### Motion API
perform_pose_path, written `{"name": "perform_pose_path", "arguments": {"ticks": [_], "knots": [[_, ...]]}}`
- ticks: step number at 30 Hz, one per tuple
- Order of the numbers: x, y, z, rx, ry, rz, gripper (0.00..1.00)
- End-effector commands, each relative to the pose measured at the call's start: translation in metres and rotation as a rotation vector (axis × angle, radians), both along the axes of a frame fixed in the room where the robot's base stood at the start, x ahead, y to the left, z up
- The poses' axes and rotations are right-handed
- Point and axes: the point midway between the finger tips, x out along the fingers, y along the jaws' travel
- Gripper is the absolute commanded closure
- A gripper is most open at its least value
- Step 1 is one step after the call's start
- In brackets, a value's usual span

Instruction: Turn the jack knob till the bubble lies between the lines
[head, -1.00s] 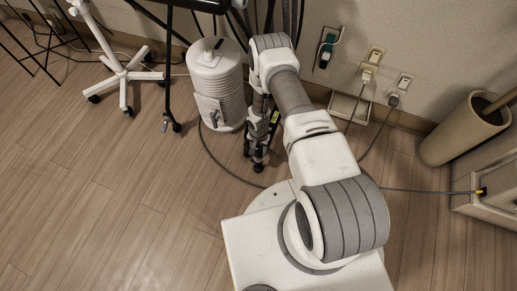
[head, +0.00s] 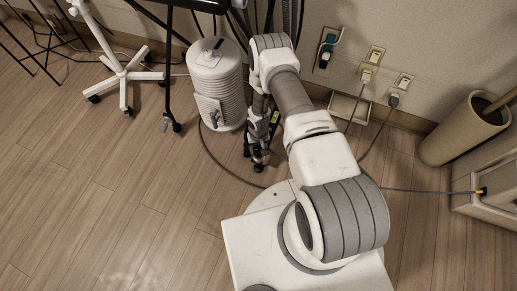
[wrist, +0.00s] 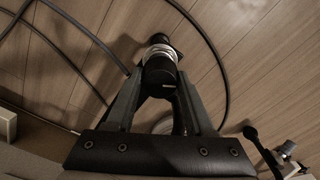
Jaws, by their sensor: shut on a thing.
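My gripper (wrist: 160,82) is shut on a black round knob (wrist: 160,72), with one dark finger on each side of it. I take this to be the jack knob. A bright metal collar (wrist: 160,51) and a further dark part show just beyond the knob. In the head view my arm hangs down near the wall, and its lower end is small and dark there. The bubble and its lines do not show in either view.
A white ribbed canister (head: 216,75) stands left of my arm, close to it. A white castered stand (head: 124,75) is farther left. A dark cable (head: 218,163) lies on the floor around my arm's lower end. Floor at front left is clear.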

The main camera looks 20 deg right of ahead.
Motion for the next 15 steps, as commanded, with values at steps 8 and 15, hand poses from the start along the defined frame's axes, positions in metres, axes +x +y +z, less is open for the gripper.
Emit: {"name": "perform_pose_path", "arguments": {"ticks": [8, 15], "knots": [[-0.0002, -0.0002, 0.0002, 0.0, 0.001, 0.261, 1.0], [-0.0002, -0.0002, 0.0002, 0.0, 0.001, 0.456, 1.0]]}}
